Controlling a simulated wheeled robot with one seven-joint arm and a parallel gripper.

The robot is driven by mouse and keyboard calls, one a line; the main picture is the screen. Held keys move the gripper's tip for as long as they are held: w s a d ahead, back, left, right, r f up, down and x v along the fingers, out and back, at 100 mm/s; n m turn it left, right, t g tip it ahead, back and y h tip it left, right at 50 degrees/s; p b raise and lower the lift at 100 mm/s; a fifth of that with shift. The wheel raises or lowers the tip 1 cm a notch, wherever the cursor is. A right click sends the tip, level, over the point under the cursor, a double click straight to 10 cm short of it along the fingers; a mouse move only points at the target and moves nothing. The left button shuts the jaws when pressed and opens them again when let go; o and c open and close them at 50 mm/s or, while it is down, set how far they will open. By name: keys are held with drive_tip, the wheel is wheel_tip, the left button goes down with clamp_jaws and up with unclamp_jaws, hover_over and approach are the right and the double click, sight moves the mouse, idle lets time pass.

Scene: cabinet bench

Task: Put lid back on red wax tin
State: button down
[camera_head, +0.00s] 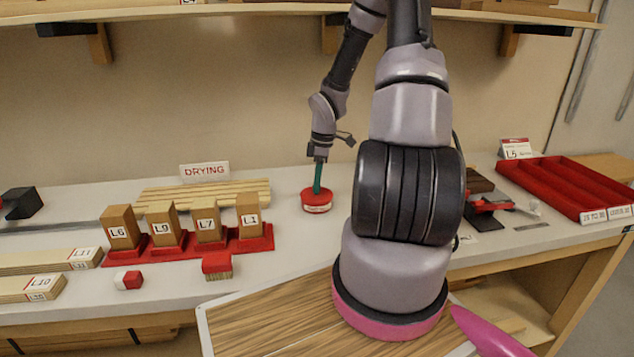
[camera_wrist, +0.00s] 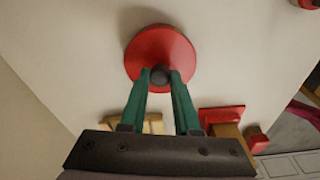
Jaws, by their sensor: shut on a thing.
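My gripper (camera_head: 317,190) has green fingers pointing down at the bench. It is shut on the dark knob (camera_wrist: 160,75) of the round red lid (camera_wrist: 160,48). In the head view, the red tin (camera_head: 317,208) with a pale label band stands right under the fingers, with the lid at its top. I cannot tell whether the lid is fully seated or slightly above the rim. In the wrist view, the lid hides the tin.
A red rack (camera_head: 190,249) with several labelled wood blocks stands to the left, with a slatted drying board (camera_head: 200,196) behind. A red tray (camera_head: 570,188) is at far right. The bench around the tin is clear.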

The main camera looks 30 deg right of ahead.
idle(0.4)
drive_tip(key=shift+c, duration=0.4)
unclamp_jaws()
drive_tip(key=shift+r, duration=3.45)
clamp_jaws()
drive_tip(key=shift+f, duration=0.1)
